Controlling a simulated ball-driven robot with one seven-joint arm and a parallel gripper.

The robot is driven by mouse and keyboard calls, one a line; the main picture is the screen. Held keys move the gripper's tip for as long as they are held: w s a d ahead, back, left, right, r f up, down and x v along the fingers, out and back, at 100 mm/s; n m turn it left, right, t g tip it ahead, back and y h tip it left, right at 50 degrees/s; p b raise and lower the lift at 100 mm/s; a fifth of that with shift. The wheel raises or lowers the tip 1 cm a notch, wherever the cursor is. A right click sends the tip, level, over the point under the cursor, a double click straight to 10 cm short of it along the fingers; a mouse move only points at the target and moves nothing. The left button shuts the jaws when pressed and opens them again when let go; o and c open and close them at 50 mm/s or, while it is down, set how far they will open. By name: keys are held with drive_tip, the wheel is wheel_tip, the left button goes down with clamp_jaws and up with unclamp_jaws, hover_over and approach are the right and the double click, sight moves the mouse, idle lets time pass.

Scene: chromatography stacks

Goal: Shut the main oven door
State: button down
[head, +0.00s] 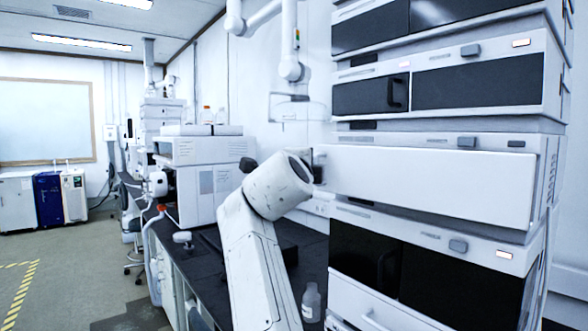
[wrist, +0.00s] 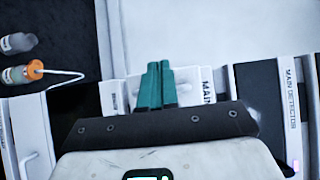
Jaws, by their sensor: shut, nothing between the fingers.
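The main oven door appears to be the broad, plain white panel (head: 430,187) across the middle of the instrument stack in the head view. Its left end juts slightly past the units above and below; I cannot tell how far open it stands. In the wrist view a large pale surface (wrist: 215,35), probably this door or its unit, fills the top. My gripper (wrist: 159,66) shows there as two teal fingers, shut and empty, pointing toward that surface. I cannot tell whether they touch it. In the head view my arm hides most of the gripper, near the panel's left end.
Black-windowed units stand above (head: 475,82) and below (head: 455,295) the panel. A label reading MAIN DETECTOR (wrist: 291,100) shows in the wrist view. A small bottle (head: 311,302) stands on the dark bench, with a white instrument (head: 200,180) behind. Open floor (head: 75,270) lies left.

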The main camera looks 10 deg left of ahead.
drive_tip(key=shift+w+d, duration=0.45)
drive_tip(key=shift+w, duration=0.2)
drive_tip(key=shift+w+d, duration=0.4)
drive_tip(key=shift+w, duration=0.2)
drive_tip(key=shift+s+a, duration=0.1)
drive_tip(key=shift+s, duration=0.05)
